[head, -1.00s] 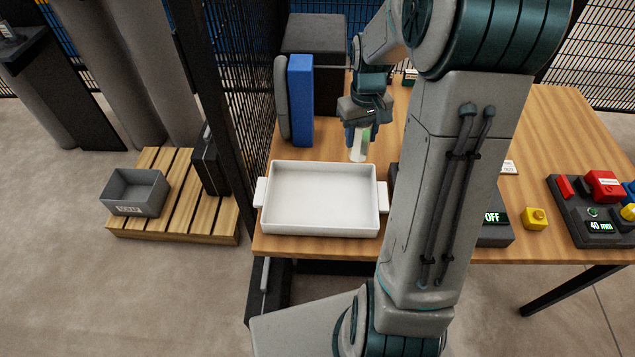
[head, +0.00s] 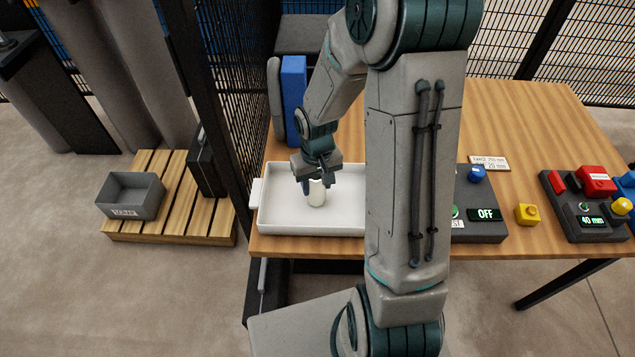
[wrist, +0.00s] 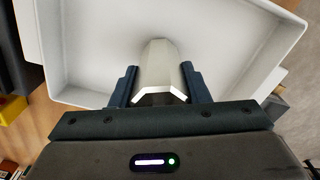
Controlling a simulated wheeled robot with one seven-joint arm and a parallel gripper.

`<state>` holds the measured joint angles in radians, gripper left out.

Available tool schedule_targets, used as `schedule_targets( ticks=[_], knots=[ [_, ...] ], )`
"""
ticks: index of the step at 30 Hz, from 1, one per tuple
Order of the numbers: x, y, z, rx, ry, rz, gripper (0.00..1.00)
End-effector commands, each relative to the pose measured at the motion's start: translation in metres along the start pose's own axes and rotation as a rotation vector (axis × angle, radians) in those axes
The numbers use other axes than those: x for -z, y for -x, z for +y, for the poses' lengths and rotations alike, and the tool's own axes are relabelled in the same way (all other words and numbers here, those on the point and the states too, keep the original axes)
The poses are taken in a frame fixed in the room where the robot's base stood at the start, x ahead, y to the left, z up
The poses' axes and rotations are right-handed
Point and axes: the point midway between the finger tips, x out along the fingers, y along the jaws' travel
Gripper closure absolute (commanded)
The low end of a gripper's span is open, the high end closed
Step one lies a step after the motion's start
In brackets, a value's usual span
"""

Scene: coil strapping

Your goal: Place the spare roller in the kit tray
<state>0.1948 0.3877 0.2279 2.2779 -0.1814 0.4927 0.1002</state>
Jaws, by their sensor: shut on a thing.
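The spare roller (head: 317,194) is a short pale cylinder, held upright in my gripper (head: 315,185). My gripper is shut on it, over the middle of the kit tray. The kit tray (head: 275,226) is a white rectangular tray with side handles near the table's front edge. My arm hides its right part in the head view. In the wrist view the roller (wrist: 160,68) stands between the two dark fingers (wrist: 160,88), with the tray's white floor and walls (wrist: 75,95) behind it. I cannot tell whether the roller's lower end touches the tray floor.
A blue block (head: 293,100) and a grey rounded piece stand behind the tray. A control box reading OFF (head: 480,225) is right of my arm, with a yellow button (head: 527,214) beyond. A black mesh fence (head: 230,100) borders the table's left side. A grey bin (head: 133,196) sits on a pallet.

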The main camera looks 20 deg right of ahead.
Motion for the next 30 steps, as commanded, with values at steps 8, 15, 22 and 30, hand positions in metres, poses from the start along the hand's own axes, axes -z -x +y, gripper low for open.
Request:
schedule_targets(
  ticks=[8, 15, 22, 30],
  knots=[
    [0.001, -0.004, 0.0, -0.001, 0.002, 0.002, 0.97],
    [0.0, -0.007, 0.0, 0.0, 0.002, 0.001, 0.44],
    [0.0, -0.007, 0.0, 0.0, 0.002, 0.001, 0.36],
    [0.001, 0.007, 0.0, -0.001, 0.0, 0.006, 0.36]
  ],
)
